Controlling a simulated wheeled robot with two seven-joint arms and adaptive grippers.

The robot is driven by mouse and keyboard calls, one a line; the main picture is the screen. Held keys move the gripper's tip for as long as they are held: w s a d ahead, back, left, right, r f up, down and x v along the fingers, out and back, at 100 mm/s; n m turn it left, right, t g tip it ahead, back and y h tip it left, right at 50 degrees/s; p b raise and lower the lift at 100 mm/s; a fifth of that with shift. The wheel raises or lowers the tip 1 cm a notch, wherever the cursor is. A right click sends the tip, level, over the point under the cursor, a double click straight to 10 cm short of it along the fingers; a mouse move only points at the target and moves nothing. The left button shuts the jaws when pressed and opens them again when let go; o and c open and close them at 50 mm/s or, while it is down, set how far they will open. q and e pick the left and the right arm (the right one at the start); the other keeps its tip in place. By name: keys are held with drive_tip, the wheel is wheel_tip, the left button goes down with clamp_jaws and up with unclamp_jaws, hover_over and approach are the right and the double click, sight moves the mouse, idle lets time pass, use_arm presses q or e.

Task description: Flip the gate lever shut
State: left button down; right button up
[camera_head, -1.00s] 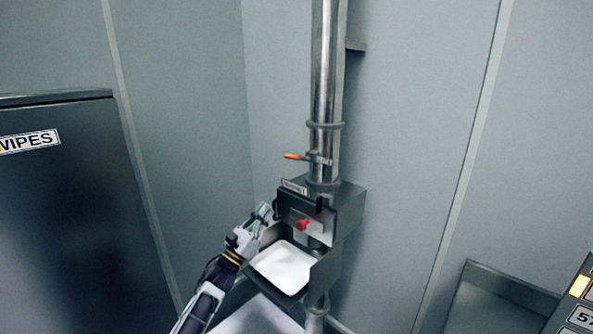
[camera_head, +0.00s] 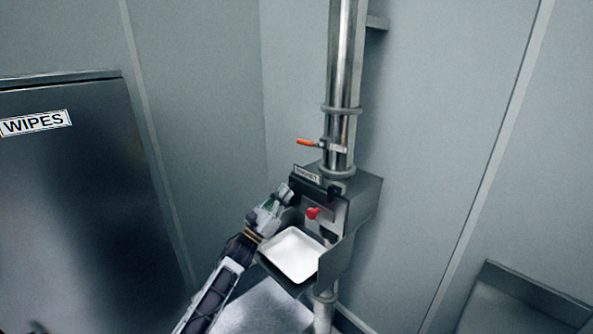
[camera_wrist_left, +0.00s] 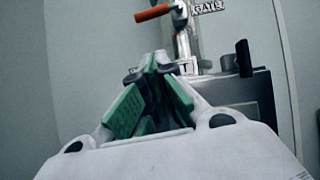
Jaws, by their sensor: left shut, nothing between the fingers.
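The gate lever (camera_head: 306,142) has an orange handle. It sticks out to the left from the steel pipe, roughly level, above the sifter box. In the left wrist view, the orange lever (camera_wrist_left: 153,12) shows at the top edge beside a GATE label (camera_wrist_left: 207,6). My left gripper (camera_head: 286,190) is at the left side of the sifter box, below the lever and apart from it. In the left wrist view, its green-padded fingers (camera_wrist_left: 154,62) come together at the tips, shut and empty. My right gripper is not in view.
The sifter box (camera_head: 362,200) has a red knob (camera_head: 313,213) on its front. A white tray (camera_head: 293,258) sits below it. The vertical pipe (camera_head: 345,60) rises above. A dark WIPES cabinet (camera_head: 80,210) stands left, and a metal surface (camera_head: 520,300) lies at lower right.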

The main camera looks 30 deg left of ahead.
sight(306, 143)
use_arm(q)
drive_tip(key=shift+w+r, duration=0.1)
drive_tip(key=shift+w, duration=0.05)
drive_tip(key=s+r+p+x, duration=0.1)
drive_tip(key=p+x, duration=0.3)
drive_tip(key=x, duration=0.8)
drive_tip(key=shift+a+r, duration=0.3)
drive_tip(key=shift+r, duration=0.45)
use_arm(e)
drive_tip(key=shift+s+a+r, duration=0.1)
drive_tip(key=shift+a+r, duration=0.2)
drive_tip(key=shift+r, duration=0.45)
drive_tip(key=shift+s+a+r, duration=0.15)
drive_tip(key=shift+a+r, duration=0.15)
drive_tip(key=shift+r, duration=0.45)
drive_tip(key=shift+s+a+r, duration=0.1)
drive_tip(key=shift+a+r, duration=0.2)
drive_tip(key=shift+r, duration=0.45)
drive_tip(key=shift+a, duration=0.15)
